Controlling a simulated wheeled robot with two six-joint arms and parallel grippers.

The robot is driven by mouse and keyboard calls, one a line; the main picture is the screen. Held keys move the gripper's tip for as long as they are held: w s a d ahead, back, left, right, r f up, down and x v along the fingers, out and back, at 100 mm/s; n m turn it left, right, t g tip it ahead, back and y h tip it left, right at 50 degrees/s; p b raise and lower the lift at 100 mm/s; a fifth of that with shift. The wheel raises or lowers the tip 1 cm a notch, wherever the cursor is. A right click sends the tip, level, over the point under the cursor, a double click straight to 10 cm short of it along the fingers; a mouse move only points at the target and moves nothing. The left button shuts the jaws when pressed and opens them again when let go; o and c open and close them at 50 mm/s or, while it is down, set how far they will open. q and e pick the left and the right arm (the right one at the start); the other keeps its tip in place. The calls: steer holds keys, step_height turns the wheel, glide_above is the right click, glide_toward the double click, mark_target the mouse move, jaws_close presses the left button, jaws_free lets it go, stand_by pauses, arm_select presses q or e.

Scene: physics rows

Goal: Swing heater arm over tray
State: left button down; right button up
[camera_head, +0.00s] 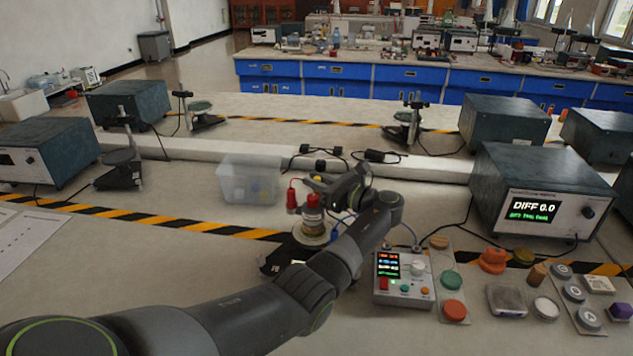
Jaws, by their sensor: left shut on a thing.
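My left arm comes in from the lower left, and my left gripper (330,192) is at a small apparatus in the middle of the table. The heater (311,213) has red terminals on top and a banded, brass-coloured body. It stands above a pale round plate (312,238), close to the gripper's left side. My gripper is shut on a part here, which looks like the heater arm; my fingers and wrist hide most of it. A black base (276,263), partly behind my forearm, sits below. I cannot make out a separate tray with certainty. My right gripper is not in view.
A clear plastic bin (249,180) stands just behind left. A control box (403,279) with a lit screen is close to my wrist's right. A meter reading DIFF 0.0 (537,205) and several small coloured items fill the right. The left front table is mostly clear.

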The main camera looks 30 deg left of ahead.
arm_select(q)
steer(key=c, duration=1.6)
jaws_free()
steer(key=shift+c, duration=0.2)
steer(key=s+d+b, duration=0.1)
steer(key=d+b, duration=0.2)
steer(key=d, duration=1.4)
steer(key=shift+s+d+b, duration=0.25)
steer(key=shift+s+b, duration=0.1)
steer(key=shift+b, duration=0.05)
